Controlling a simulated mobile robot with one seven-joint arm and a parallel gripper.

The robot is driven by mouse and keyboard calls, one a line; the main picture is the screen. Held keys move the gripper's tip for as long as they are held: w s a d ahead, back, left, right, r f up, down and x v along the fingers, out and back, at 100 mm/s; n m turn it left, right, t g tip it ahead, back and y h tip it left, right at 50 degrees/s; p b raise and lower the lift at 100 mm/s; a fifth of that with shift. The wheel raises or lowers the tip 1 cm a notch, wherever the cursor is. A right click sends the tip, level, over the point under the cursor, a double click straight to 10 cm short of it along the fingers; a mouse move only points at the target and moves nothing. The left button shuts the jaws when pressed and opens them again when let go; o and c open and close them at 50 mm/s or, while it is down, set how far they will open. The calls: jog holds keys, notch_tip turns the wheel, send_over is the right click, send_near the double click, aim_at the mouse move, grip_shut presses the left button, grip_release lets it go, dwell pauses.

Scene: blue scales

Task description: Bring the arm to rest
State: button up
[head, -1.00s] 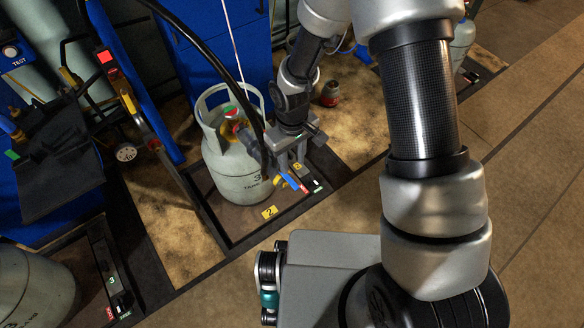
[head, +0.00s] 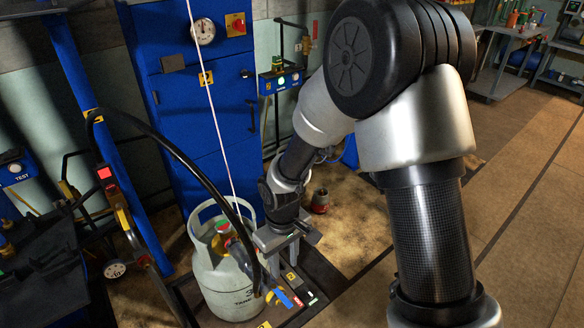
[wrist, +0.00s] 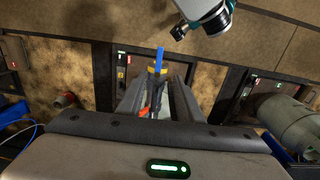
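My gripper (head: 283,258) points down beside the grey-white gas cylinder (head: 228,285), to its right. Its two fingers are apart, and they also show in the wrist view (wrist: 158,86). A valve with a blue lever (head: 284,299) and yellow fittings lies below the fingertips, at the end of a black hose (head: 180,150). In the wrist view the blue lever (wrist: 160,58) shows in the gap between the fingers, with clear space on both sides. I see nothing gripped. My arm reaches down from the upper right.
A blue cabinet (head: 195,110) with a gauge stands behind the cylinder. A blue post (head: 85,100) and dark bench (head: 45,270) are at left. A red-topped fitting (head: 320,200) stands on the floor behind my gripper. The floor at right is open.

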jog(key=d+r+m+t, duration=0.1)
jog(key=d+r+m, duration=0.1)
jog(key=d+r, duration=0.5)
jog(key=d+r+m+t, duration=0.2)
jog(key=d+r, duration=0.1)
jog(key=r, duration=0.8)
jog(key=s+d+r+m+t, duration=0.35)
jog(key=s+d+r, duration=0.45)
jog(key=s+r, duration=0.4)
notch_tip(320, 180, up, 20)
jog(key=p, duration=1.9)
jog(key=shift+s+m+g+p, duration=0.3)
jog(key=shift+m+g+p, duration=0.1)
jog(key=shift+m+g, duration=0.05)
jog(key=shift+c, duration=0.2)
